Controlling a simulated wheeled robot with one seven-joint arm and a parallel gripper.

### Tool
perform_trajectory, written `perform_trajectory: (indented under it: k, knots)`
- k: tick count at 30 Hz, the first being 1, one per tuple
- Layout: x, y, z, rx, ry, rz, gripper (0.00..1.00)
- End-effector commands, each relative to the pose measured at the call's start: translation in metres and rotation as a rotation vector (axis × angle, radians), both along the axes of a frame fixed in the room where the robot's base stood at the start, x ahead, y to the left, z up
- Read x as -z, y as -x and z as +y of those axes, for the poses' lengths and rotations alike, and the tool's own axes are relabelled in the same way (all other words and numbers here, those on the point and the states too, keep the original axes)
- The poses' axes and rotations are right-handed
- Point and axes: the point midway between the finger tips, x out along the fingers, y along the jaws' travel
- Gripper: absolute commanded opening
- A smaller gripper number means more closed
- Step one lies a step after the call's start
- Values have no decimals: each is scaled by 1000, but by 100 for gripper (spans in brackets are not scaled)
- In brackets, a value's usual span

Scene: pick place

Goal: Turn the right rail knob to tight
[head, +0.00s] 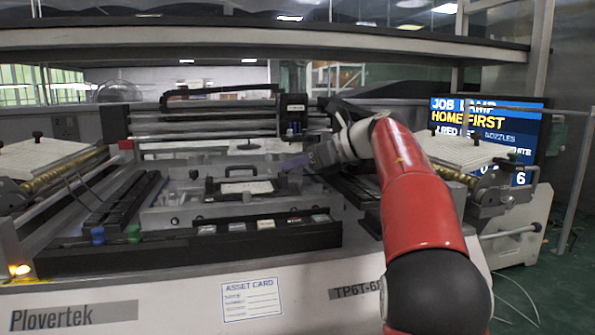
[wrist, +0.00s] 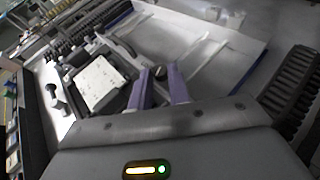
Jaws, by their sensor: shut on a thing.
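My gripper (head: 287,165) reaches in from the right over the machine bed, beside the right end of a black-framed carrier with a pale plate (head: 247,187). In the wrist view my gripper (wrist: 159,75) has its two purple fingers close together, with a small grey knob (wrist: 158,70) between their tips. The fingers appear shut on this knob, which looks like the right rail knob. In the head view the fingertips hide the knob. Its tight or loose marking cannot be read. The pale plate also shows in the wrist view (wrist: 98,82), left of the fingers.
A black tray strip (head: 270,238) runs along the machine front, with blue (head: 98,236) and green (head: 134,233) pegs at its left. A black gantry head (head: 292,115) hangs behind my gripper. A lit screen (head: 487,135) stands at the right. A shelf (head: 260,37) crosses above.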

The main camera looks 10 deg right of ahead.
Motion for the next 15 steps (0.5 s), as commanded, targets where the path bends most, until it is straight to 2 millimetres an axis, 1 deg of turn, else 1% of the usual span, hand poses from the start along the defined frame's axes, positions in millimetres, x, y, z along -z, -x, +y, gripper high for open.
perform_trajectory:
  k: [1, 3, 15]
  knots:
    - [5, 2, 2, 36, 1, -3, 0]
    - [4, 4, 4, 94, 0, -4, 0]
    - [-3, 10, 13, 468, 0, 0, 0]
